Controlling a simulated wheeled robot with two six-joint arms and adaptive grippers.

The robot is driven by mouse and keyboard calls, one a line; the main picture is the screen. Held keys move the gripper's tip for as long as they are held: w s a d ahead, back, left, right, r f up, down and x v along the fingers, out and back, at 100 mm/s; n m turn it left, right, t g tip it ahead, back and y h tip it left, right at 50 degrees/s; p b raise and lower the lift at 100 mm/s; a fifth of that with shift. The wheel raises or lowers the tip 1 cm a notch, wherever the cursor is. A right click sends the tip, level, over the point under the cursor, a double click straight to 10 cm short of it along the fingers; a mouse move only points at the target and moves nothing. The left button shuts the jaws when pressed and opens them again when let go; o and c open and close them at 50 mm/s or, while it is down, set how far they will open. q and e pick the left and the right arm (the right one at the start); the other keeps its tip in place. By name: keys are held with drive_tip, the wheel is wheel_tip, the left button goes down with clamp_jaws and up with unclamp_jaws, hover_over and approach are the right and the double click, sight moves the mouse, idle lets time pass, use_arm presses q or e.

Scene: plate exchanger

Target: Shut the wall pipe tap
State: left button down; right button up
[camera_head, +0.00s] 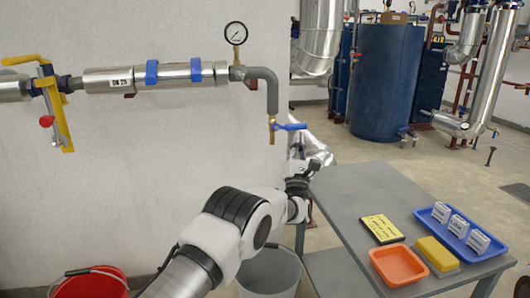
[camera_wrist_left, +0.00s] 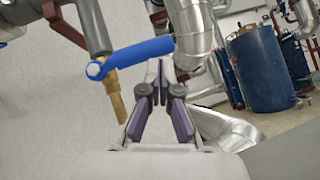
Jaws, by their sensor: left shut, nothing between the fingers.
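The wall pipe tap is a brass tap (camera_head: 272,127) at the lower end of the grey down-pipe, with a blue lever handle (camera_head: 291,126) pointing right, roughly level. In the left wrist view the blue lever (camera_wrist_left: 146,51) runs from its pivot at the left and tilts slightly upward to the right. The brass spout (camera_wrist_left: 115,95) points down. My left gripper (camera_head: 302,168) is below and a little right of the lever. In the wrist view its fingers (camera_wrist_left: 156,75) are shut and empty, close to the lever's free end; I cannot tell whether they touch. My right gripper is not in view.
A yellow-handled valve (camera_head: 55,105) and a pressure gauge (camera_head: 236,33) are on the wall pipe. A grey table (camera_head: 350,190) at right holds an orange tray (camera_head: 398,265) and a blue tray (camera_head: 490,250). A red bucket (camera_head: 92,284) and a grey bucket (camera_head: 270,272) stand below.

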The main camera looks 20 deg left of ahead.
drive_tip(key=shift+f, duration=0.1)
use_arm(q)
drive_tip(key=s+d+f, duration=0.4)
drive_tip(key=s+f, duration=0.1)
drive_tip(key=f, duration=0.6)
drive_tip(key=shift+s, duration=0.4)
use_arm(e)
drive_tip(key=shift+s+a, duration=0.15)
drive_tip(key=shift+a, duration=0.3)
use_arm(q)
drive_tip(key=shift+f, duration=0.1)
